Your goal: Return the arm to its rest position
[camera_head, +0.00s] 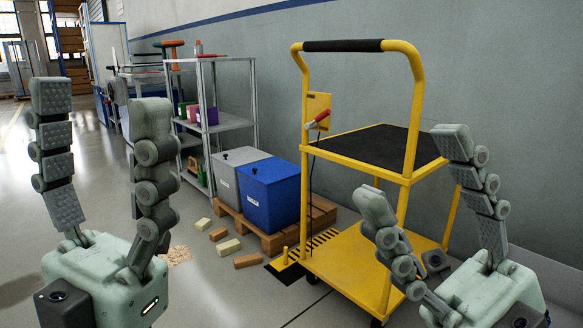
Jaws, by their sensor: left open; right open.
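My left gripper (100,103) is open and empty at the left of the head view, its two fingers pointing up and well apart. My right gripper (410,168) is open at the lower right, its fingers spread with nothing between them that it holds. It stands in front of the yellow cart (345,262) and hides part of the cart's lower deck and right side. Neither gripper is seen to hold anything.
Blue (270,195) and grey (226,180) bins stand on a wooden pallet (285,240). Several loose blocks (229,247) lie on the floor. A metal shelf (225,122) stands behind.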

